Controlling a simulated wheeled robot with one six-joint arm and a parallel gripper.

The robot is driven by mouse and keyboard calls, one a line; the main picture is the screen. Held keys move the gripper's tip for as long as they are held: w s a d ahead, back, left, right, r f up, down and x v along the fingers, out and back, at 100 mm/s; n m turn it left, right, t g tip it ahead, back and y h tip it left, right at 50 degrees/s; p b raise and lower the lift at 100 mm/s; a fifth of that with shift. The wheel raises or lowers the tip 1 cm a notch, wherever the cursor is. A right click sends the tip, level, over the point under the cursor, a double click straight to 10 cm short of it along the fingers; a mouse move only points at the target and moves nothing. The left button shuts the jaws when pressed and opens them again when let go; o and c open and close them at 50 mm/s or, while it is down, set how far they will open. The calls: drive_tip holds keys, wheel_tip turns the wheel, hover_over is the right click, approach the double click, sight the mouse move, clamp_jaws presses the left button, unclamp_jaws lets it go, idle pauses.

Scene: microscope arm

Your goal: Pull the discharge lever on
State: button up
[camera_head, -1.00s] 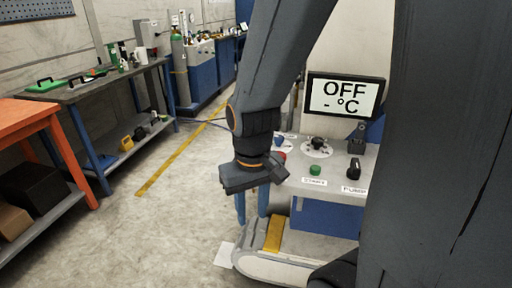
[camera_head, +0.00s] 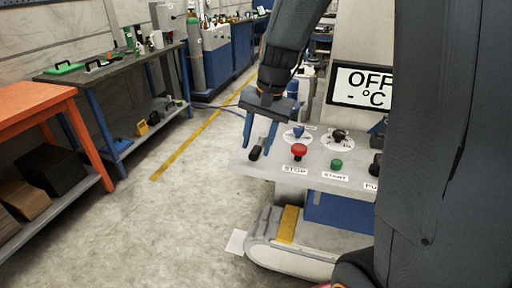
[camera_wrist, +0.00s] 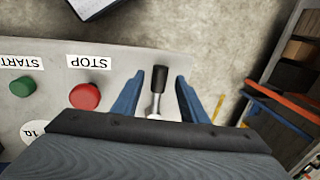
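A small lever (camera_head: 255,153) with a black grip and metal stem stands at the left end of the grey control panel (camera_head: 312,163); no label for it is readable. In the wrist view the lever (camera_wrist: 159,82) shows between my two blue fingers, with a gap on each side. My gripper (camera_head: 259,147) is open and points down over the panel's left end. In the wrist view my gripper (camera_wrist: 159,76) holds nothing. The lever's lower end is partly hidden by the gripper body.
A red STOP button (camera_head: 299,151), a green START button (camera_head: 336,164) and dark knobs sit right of the lever. A display (camera_head: 362,86) reads OFF, - °C.

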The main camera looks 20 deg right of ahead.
drive_tip(key=shift+w+a+f, duration=0.15)
drive_tip(key=shift+f, duration=0.95)
clamp_jaws()
